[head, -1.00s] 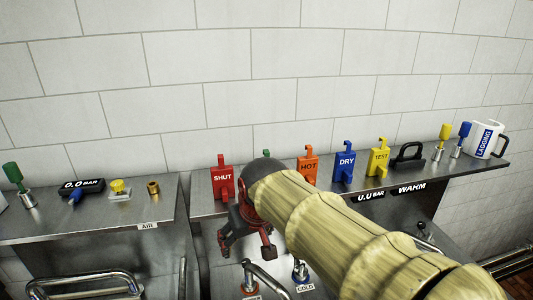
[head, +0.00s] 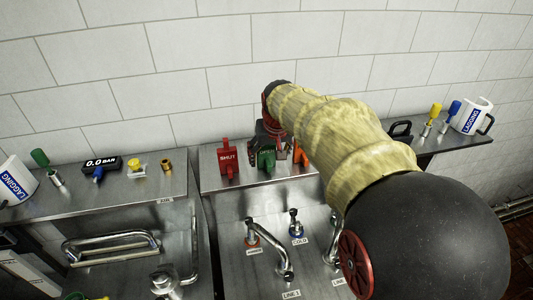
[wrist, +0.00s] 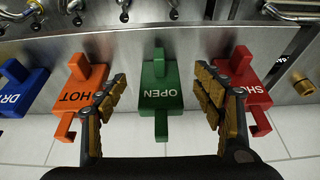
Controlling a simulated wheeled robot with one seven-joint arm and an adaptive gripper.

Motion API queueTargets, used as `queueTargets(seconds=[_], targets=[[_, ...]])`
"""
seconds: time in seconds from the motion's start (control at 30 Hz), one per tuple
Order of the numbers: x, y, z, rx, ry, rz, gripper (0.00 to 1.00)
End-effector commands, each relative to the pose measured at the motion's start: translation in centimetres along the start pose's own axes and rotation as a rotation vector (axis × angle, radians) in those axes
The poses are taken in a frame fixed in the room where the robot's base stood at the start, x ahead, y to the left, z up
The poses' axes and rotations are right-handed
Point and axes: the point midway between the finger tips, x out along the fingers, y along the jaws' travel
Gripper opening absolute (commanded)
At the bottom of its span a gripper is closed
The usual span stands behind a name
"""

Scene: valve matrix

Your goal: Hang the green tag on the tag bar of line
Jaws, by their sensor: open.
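The green tag (wrist: 161,88), marked OPEN, stands on the steel shelf in the wrist view, between my two fingers. It also shows in the head view (head: 266,158), partly covered by my gripper. My gripper (wrist: 160,90) is open, with one finger on each side of the green tag and a visible gap to each side. A LINE 1 label (head: 291,295) shows on the panel below the shelf. I cannot make out a tag bar for certain.
The red SHUT tag (wrist: 243,86) and the orange HOT tag (wrist: 80,92) stand close on either side of the fingers. A blue tag (wrist: 20,88) is beyond the orange one. Taps (head: 270,246) stick out below the shelf.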

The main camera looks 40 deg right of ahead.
Motion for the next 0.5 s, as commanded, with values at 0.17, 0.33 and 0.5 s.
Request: queueTargets(seconds=[0.17, 0.33, 0.5], targets=[[2.1, 0.0, 0.1, 0.000, -0.005, 0.000, 0.68], [4.3, 0.0, 0.1, 0.000, -0.002, 0.000, 0.68], [5.1, 0.0, 0.1, 0.000, 0.000, 0.000, 0.68]])
